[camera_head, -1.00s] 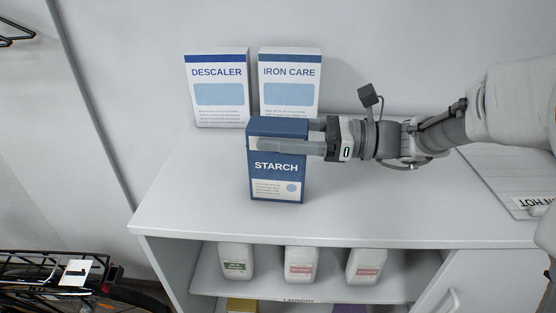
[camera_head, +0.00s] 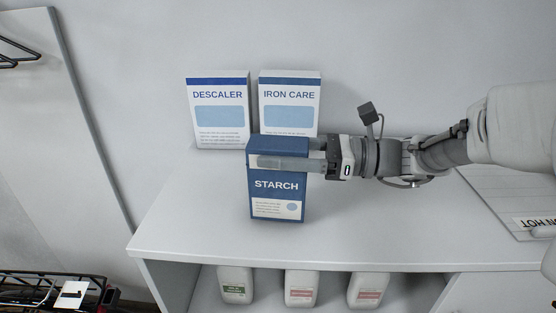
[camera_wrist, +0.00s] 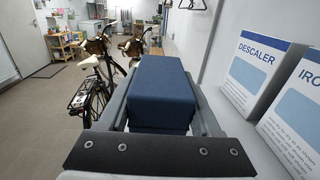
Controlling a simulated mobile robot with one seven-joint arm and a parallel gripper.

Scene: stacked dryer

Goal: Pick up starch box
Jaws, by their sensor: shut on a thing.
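The starch box (camera_head: 277,205) is dark blue with a white label patch and stands upright on the white cabinet top (camera_head: 380,235). My gripper (camera_head: 262,157) reaches in from the right and is shut on the box near its upper part. One finger lies across the box's front face above the name; the other is mostly hidden behind it. In the wrist view, the blue top of the starch box (camera_wrist: 165,85) sits between my two fingers. Whether the box's base touches the cabinet top is hard to tell.
The descaler box (camera_head: 218,115) and the iron care box (camera_head: 289,105) stand just behind, against the wall. Several white bottles (camera_head: 301,288) stand on the shelf below. A flat board (camera_head: 505,190) lies at the right. The cabinet top left of the starch box is clear.

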